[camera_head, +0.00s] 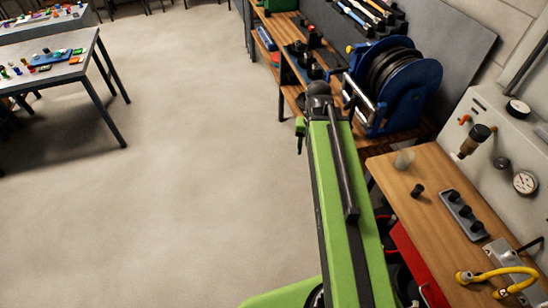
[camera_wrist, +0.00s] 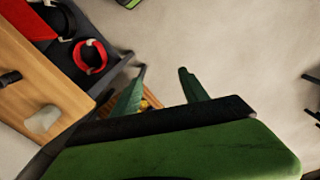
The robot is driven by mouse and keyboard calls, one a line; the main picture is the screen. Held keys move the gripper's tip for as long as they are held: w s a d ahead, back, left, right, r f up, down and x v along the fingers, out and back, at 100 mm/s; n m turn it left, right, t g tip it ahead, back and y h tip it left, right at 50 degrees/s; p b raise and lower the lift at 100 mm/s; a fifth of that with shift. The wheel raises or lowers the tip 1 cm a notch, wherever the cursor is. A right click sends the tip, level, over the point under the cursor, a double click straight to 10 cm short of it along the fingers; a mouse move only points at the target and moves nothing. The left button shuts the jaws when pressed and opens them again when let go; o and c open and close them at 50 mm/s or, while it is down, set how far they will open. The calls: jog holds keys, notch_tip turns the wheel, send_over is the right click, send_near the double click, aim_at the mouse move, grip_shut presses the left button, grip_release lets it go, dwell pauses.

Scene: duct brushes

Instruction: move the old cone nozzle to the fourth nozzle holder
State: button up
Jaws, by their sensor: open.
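A small black piece (camera_head: 417,190) stands alone on the wooden bench (camera_head: 400,212), and I take it for the old cone nozzle, though its shape is too small to be sure. A grey rack (camera_head: 449,199) to its right bears several black pieces in a row; it looks like the nozzle holders, and I cannot tell which place is free. In the wrist view a dark piece (camera_wrist: 10,77) shows at the left edge on the bench. My gripper (camera_wrist: 163,86) is open and empty, with two green fingers wide apart over the floor, away from the bench.
A blue hose reel (camera_head: 398,85) sits on the shelf behind. A yellow hose (camera_head: 497,274) is at the bench's near end. Open floor (camera_head: 190,150) lies to the left.

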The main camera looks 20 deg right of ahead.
jog(key=a+n, duration=0.4)
jog(key=a, duration=1.1)
jog(key=shift+a+n, duration=0.15)
jog(key=shift+n, duration=0.15)
